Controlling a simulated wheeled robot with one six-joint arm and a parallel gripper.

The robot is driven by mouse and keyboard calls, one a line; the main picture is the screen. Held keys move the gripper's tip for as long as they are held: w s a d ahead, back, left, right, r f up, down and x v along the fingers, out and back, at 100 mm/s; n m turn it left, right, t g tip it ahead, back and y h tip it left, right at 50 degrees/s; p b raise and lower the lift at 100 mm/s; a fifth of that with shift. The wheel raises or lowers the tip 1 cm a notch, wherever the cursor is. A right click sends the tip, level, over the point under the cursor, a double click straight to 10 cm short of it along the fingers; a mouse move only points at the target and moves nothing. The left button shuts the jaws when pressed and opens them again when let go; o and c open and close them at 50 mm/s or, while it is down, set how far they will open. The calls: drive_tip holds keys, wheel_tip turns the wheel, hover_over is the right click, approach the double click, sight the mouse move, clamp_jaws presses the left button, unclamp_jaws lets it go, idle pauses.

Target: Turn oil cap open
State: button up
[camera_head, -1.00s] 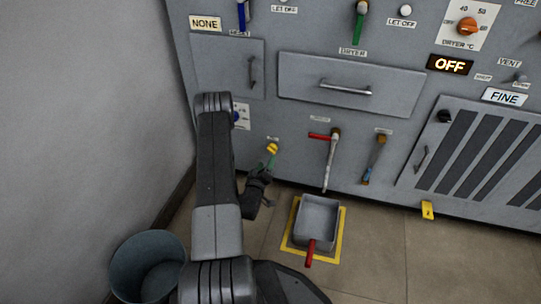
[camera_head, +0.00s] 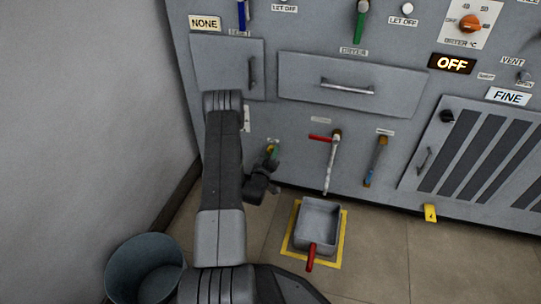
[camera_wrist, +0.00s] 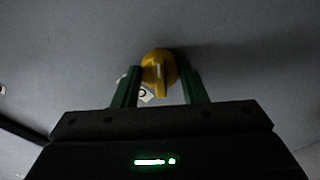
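The yellow oil cap (camera_wrist: 158,72) is on the grey panel, with a raised grip bar that looks close to upright in the wrist view. My gripper (camera_wrist: 163,78) has its two green fingers on either side of the cap, open, with a thin gap at the right finger. Whether the left finger touches the cap is not clear. In the head view my gripper (camera_head: 272,155) is at the lower panel, left of the red-handled valve, and mostly hides the cap.
A red-handled valve (camera_head: 322,137) and a lever (camera_head: 375,160) are to the right on the panel. A grey tray with a red handle (camera_head: 318,222) sits on the floor below. A bin (camera_head: 145,268) stands at lower left, near the wall.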

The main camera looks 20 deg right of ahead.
drive_tip(key=shift+m, duration=0.4)
drive_tip(key=m, duration=2.6)
drive_tip(key=shift+s+f+m, duration=0.1)
drive_tip(key=shift+m, duration=0.3)
idle(0.4)
drive_tip(key=o, duration=0.9)
drive_tip(key=shift+o, duration=0.2)
